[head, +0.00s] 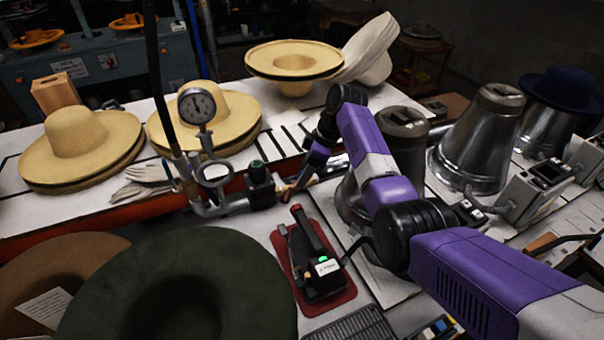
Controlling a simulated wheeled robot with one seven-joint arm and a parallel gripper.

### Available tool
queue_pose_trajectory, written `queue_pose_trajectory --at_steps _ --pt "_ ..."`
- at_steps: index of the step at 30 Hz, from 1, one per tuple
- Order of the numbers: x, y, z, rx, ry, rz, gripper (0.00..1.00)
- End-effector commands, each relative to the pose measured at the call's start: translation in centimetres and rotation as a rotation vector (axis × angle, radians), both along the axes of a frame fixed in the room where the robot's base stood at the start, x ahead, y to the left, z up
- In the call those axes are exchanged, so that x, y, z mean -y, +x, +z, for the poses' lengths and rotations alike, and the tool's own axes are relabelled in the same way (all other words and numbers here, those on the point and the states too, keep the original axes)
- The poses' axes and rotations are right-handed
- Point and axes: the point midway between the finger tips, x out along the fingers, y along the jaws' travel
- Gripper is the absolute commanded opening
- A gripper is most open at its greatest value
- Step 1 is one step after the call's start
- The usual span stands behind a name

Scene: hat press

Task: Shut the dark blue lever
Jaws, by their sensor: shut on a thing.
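My gripper (291,188) reaches down over the worktable, just right of a black valve body (261,187) with a dark green top. It is shut on a small dark part by the valve, which I take to be the dark blue lever (285,196). The lever shows only as a small dark patch at the fingertips. Most of it is hidden, and its angle cannot be told. The valve sits on metal pipework below a round pressure gauge (197,106).
A black device (318,270) lies on a red mat in front. Metal hat forms (480,140) stand at right, close to my arm. Straw hats (80,145) lie at left, a dark green hat (185,290) in front. White gloves (140,185) lie left of the pipework.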

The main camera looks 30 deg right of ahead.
Motion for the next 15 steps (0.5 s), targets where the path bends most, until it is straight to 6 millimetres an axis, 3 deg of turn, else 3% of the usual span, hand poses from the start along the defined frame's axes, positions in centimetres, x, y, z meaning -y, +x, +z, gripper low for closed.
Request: queue_pose_trajectory --at_steps 15 --pt "0.21 -0.11 0.02 0.001 -0.002 0.043 0.0"
